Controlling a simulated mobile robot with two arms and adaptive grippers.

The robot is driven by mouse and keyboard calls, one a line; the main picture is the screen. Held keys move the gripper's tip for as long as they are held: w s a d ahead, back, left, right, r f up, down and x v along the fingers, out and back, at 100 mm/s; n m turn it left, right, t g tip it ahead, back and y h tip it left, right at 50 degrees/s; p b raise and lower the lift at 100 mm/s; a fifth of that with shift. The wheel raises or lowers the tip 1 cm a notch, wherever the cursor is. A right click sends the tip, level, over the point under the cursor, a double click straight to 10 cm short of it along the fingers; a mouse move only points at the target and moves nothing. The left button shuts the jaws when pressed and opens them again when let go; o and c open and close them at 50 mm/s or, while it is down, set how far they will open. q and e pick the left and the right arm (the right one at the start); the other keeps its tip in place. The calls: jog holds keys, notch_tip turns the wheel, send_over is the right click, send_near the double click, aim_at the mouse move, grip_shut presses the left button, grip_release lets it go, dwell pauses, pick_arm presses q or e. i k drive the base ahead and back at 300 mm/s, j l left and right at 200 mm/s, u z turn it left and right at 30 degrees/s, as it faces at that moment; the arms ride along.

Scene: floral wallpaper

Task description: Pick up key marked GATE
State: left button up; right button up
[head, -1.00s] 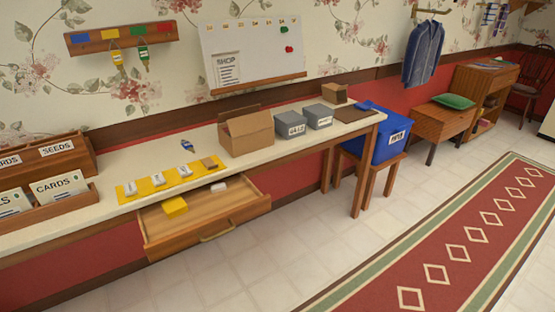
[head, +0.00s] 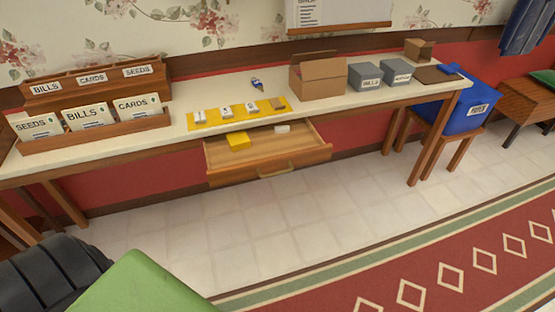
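A small key with a blue tag (head: 257,86) lies on the long cream-topped table (head: 200,88), behind the yellow mat. Its lettering is too small to read, so I cannot tell if it is marked GATE. The wall rack with hanging keys is out of view now. Neither of my grippers is in view.
A yellow mat (head: 214,122) with small blocks lies above an open drawer (head: 295,155) holding a yellow block (head: 239,140). Card holders (head: 95,138) stand left; a cardboard box (head: 318,80) and grey boxes (head: 366,77) right. A green surface (head: 140,285) fills the lower left. Tiled floor is clear.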

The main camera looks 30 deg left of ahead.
aim_at(258, 84)
jog(key=u, duration=0.2)
jog(key=i+l+u, duration=0.8)
jog(key=l, duration=0.15)
jog(key=k+j, duration=0.05)
jog(key=k, duration=0.05)
